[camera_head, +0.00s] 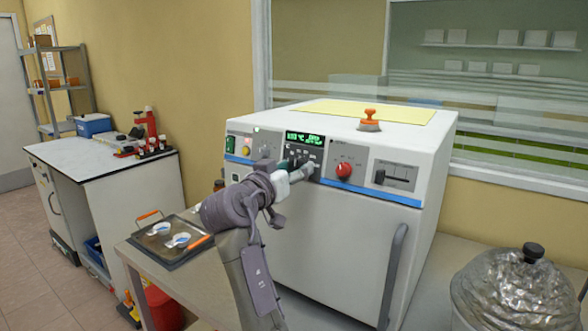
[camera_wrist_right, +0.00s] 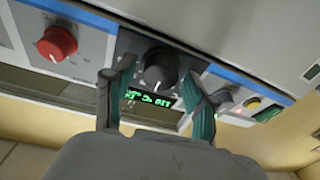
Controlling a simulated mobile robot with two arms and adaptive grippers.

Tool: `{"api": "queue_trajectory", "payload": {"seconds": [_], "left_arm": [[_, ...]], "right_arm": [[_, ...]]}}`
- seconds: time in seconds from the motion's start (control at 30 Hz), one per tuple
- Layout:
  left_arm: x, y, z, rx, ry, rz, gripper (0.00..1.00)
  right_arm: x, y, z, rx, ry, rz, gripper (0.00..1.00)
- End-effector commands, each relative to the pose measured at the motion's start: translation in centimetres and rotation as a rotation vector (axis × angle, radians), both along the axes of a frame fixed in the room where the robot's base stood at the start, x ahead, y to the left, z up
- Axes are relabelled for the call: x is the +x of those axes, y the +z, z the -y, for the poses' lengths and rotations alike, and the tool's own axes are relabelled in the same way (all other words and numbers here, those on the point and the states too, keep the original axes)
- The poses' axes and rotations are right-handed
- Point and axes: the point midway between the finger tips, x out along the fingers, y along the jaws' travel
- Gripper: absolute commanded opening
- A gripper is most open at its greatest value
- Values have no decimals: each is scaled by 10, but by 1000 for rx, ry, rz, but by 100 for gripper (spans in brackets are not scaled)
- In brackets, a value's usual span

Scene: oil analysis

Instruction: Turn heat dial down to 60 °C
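The oven (camera_head: 330,230) is a large white box with a blue-striped control panel. Its black heat dial (camera_wrist_right: 158,70) sits below the green display (camera_head: 305,138) and is mostly hidden by my gripper in the head view. The display also shows in the wrist view (camera_wrist_right: 150,98), but its figures are not clearly readable. My right gripper (camera_head: 298,172) is at the panel; in the wrist view its two teal fingers (camera_wrist_right: 158,75) stand on either side of the dial, open, with small visible gaps. Whether the fingertips touch the panel cannot be told. My left gripper is out of view.
A red knob (camera_head: 343,170) and a slider (camera_head: 393,176) lie right of the dial. A green switch (camera_head: 230,144) is at the panel's left. A tray (camera_head: 160,256) with two dishes lies left of the oven. A foil-covered vessel (camera_head: 515,290) stands at right.

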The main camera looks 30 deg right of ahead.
Motion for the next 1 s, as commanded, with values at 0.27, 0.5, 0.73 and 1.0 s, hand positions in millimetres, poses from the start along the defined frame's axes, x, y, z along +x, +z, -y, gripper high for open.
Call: {"api": "queue_trajectory", "payload": {"seconds": [0.27,0.5,0.73,1.0], "left_arm": [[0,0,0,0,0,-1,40],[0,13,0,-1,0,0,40],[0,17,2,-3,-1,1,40],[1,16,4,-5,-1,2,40]], "right_arm": [[0,0,0,0,0,0,4],[0,3,1,-43,25,-111,4],[0,1,0,-76,42,-183,4],[0,1,0,-76,42,-181,54]]}}
